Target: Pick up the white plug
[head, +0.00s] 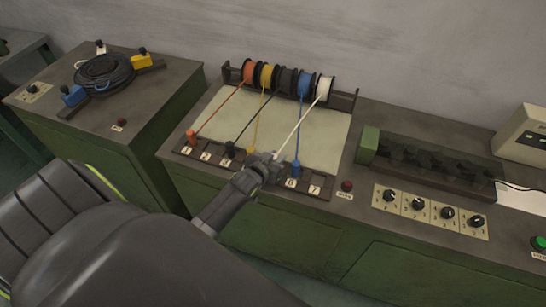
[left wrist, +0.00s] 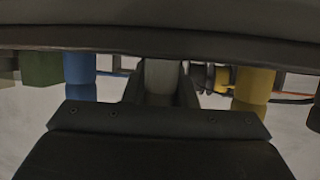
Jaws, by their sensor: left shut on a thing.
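The white plug (left wrist: 160,76) shows pale between the two dark fingers in the left wrist view. My left gripper (head: 267,160) is shut on it at the front strip of sockets. In the head view the gripper hides the plug, but its white cable (head: 302,118) runs taut from the white spool (head: 325,89) down to the gripper. I cannot tell whether the plug is still in a socket. My right gripper is not in view.
The blue plug (head: 295,168) stands close to the right of my gripper. The yellow plug (head: 251,151) is close on the left. Orange (head: 192,137) and black (head: 228,149) plugs stand further left. A red button (head: 347,185) and several knobs (head: 418,205) lie to the right.

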